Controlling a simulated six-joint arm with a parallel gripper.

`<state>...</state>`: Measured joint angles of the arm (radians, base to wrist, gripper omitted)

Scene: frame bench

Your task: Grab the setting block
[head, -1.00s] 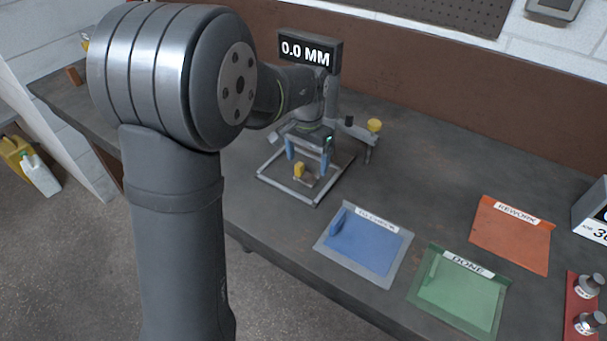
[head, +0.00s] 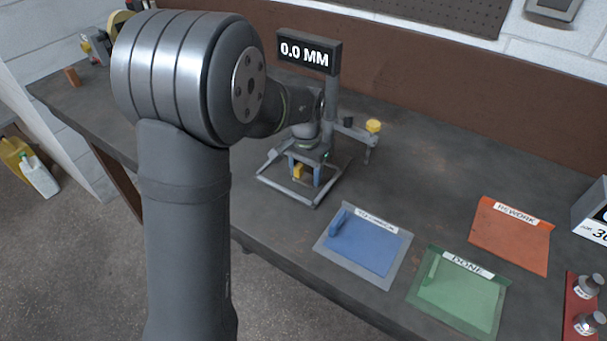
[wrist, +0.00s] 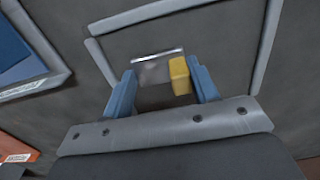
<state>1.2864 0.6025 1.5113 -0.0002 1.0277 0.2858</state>
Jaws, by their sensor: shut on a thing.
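The setting block appears as a small grey metal piece (wrist: 158,68) with a bright top edge and a yellow block-shaped part (wrist: 180,75) at its right. The yellow part also shows in the head view (head: 298,171), inside a grey frame on the bench. My gripper (wrist: 163,90) has its blue fingers on either side of the setting block and is shut on it. The yellow part is next to the right finger in the wrist view. In the head view my gripper (head: 305,174) is low inside the frame, and my wrist covers much of the block.
The grey frame (head: 284,195) surrounds the block, with a display reading 0.0 MM (head: 306,53) above and a yellow knob (head: 373,126) to the right. A blue tray (head: 362,249), a green DONE tray (head: 458,298) and an orange REWORK tray (head: 508,240) lie at right.

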